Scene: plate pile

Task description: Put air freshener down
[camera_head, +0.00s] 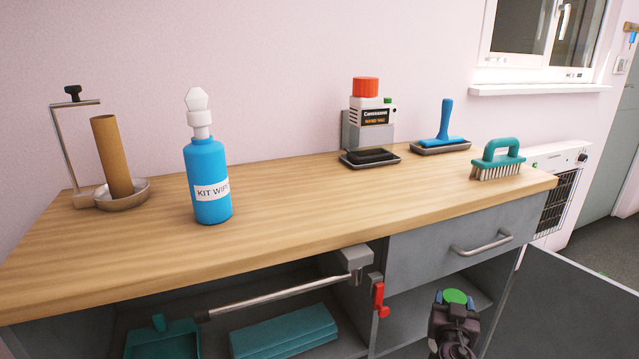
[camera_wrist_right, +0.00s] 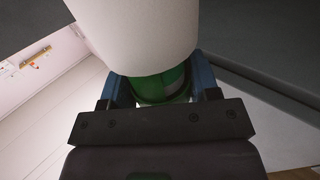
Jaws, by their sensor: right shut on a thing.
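My right gripper (camera_head: 455,318) is in front of the lower right part of the cabinet, below the drawer handle. It is shut on the air freshener, whose round green top (camera_head: 455,296) shows above the dark gripper. In the right wrist view, the blue fingers of the gripper (camera_wrist_right: 160,88) sit on either side of the green part of the air freshener. Its wide white part (camera_wrist_right: 135,35) fills the upper middle of that view. The air freshener is clear of the worktop (camera_head: 300,245). My left gripper is out of view.
Below are a red clip (camera_head: 379,298), folded teal cloths (camera_head: 285,333) and an open grey panel (camera_head: 575,310). The worktop's front middle is clear.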

